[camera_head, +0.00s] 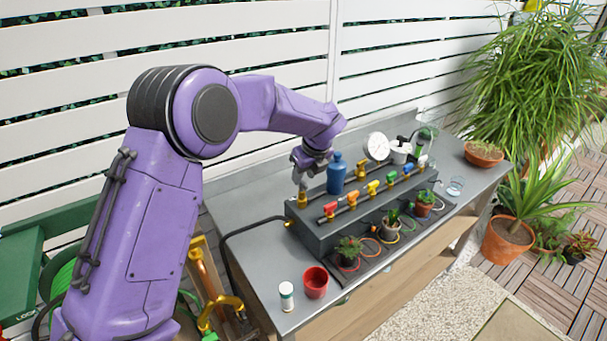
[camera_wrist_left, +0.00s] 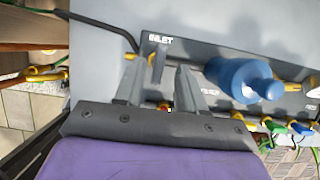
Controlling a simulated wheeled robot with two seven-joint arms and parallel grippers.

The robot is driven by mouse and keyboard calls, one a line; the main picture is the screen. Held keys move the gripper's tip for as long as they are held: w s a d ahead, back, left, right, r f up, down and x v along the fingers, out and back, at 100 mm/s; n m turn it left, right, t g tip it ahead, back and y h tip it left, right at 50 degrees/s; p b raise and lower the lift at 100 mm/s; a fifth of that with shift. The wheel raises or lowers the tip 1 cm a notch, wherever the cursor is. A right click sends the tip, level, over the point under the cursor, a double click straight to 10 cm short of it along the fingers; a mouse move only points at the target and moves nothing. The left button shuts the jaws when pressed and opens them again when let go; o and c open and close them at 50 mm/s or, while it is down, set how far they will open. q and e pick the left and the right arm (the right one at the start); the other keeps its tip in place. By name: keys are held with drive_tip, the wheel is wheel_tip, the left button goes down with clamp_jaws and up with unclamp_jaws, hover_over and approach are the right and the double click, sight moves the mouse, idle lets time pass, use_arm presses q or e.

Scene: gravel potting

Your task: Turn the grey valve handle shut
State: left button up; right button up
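The grey valve handle (camera_wrist_left: 157,62) stands beside the "INLET" lettering in the left wrist view. In the head view it is small and partly hidden below my left gripper, above a brass fitting (camera_head: 303,196) at the left end of the grey manifold block (camera_head: 325,233). My left gripper (camera_head: 302,176) points down at that end. In the left wrist view its two fingers (camera_wrist_left: 158,82) are apart, with the handle between or just beyond their tips. I cannot tell whether either finger touches it. My right gripper is not in view.
A blue bottle (camera_head: 337,176) stands close right of the gripper. Coloured valves, including a red one (camera_head: 330,210), line the block's front. A gauge (camera_head: 377,147) stands behind. A red cup (camera_head: 316,283) and a small white bottle (camera_head: 286,297) stand at the bench's near end.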

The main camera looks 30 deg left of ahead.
use_arm(q)
drive_tip(key=shift+x, duration=1)
clamp_jaws()
